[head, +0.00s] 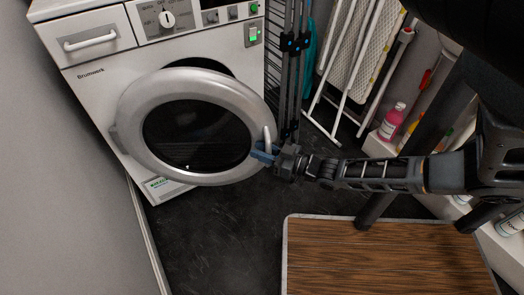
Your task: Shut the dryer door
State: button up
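The white dryer (95,85) stands at the upper left. Its round door (150,90), a grey ring with dark glass, stands partly open, swung out from the front on its left side. The dark drum opening (205,64) shows above the door's top edge. A pale handle (267,134) sits on the door's right rim. My gripper (263,153), with blue fingers, is at the lower end of this handle, at the rim. I cannot tell whether the fingers touch or grip it; the gap between them is not clear.
A wooden-topped surface (385,262) with a pale edge fills the lower right. Dark floor (220,235) is clear below the door. A grey wall (60,180) is at the left.

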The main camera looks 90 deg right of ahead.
jog(key=shift+s+f, duration=0.1)
jog(key=shift+s, duration=0.05)
jog(key=p+v, duration=0.1)
jog(key=v, duration=0.6)
jog(key=shift+s+a, duration=0.15)
jog(key=shift+s, duration=0.1)
jog(key=shift+c, duration=0.4)
